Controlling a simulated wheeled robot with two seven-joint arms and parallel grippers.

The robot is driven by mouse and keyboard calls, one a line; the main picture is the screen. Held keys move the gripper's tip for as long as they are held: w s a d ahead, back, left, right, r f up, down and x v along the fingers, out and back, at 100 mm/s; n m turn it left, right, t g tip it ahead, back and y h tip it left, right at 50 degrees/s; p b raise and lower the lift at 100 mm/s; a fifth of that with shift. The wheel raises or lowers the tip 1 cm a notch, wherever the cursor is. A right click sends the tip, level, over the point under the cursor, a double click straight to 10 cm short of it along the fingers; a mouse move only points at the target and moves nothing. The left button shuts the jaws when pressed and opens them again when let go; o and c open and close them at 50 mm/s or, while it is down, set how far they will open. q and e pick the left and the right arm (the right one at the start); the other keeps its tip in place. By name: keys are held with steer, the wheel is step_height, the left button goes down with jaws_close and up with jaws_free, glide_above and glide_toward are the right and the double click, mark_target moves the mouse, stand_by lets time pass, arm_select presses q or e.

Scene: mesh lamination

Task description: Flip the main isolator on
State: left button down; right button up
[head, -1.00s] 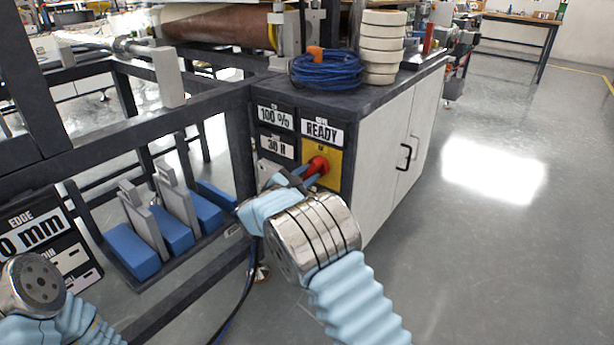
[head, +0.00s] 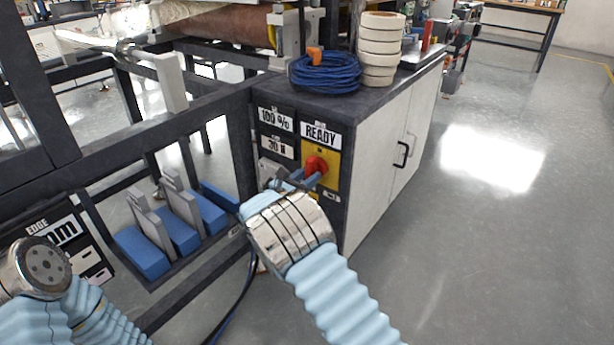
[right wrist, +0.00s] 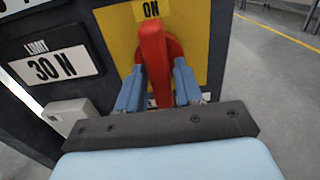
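The main isolator is a red rotary handle (head: 316,165) on a yellow plate (head: 333,170) on the dark end panel of the cabinet. In the right wrist view the red handle (right wrist: 156,60) stands nearly upright, its upper end just below the ON label (right wrist: 151,10). My right gripper (right wrist: 160,85) has one blue finger on each side of the handle, close against it. In the head view the right gripper (head: 300,178) is partly hidden by its own wrist. Only my left arm's wrist shows at lower left; its fingers are out of view.
Readouts READY (head: 321,135), 100 % (head: 275,119) and 30 N (right wrist: 58,64) surround the switch. A blue cable coil (head: 326,72) and a stack of cream rolls (head: 381,48) sit on the cabinet top. Blue blocks (head: 175,232) lie on a low shelf at left. Floor at right is clear.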

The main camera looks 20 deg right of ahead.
steer(key=shift+o, duration=0.9)
steer(key=b+v, duration=0.1)
steer(key=v, duration=1.2)
steer(key=shift+s+a, duration=0.25)
steer(key=shift+a, duration=0.05)
